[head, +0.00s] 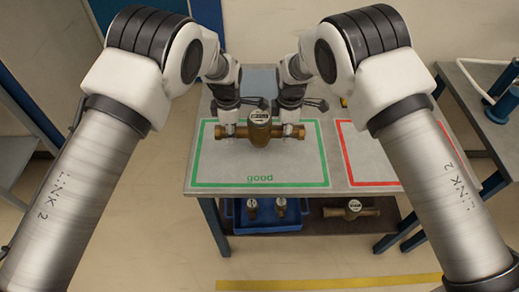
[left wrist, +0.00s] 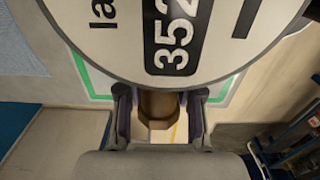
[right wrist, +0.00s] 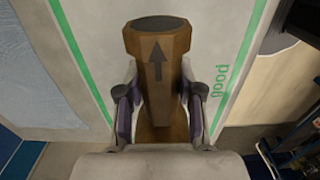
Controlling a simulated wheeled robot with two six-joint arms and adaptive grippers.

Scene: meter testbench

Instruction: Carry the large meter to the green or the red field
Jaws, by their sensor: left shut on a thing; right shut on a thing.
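The large meter (head: 259,133), a brass pipe body with a round dial, lies level over the green field (head: 260,185) marked "good". I cannot tell whether it touches the table. My left gripper (head: 228,130) is shut on its left pipe end, and my right gripper (head: 292,130) is shut on its right pipe end. In the left wrist view the dial (left wrist: 172,40) fills the top and hides part of the pipe. In the right wrist view the brass pipe (right wrist: 158,70) with an arrow sits between the fingers. The red field (head: 370,183) is to the right, partly hidden by my right arm.
A shelf below the table holds a blue tray (head: 238,226) with small meters and another brass meter (head: 351,209). A side table (head: 465,100) with blue equipment stands at the right. The green field in front of the meter is clear. A yellow floor strip (head: 330,283) runs in front.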

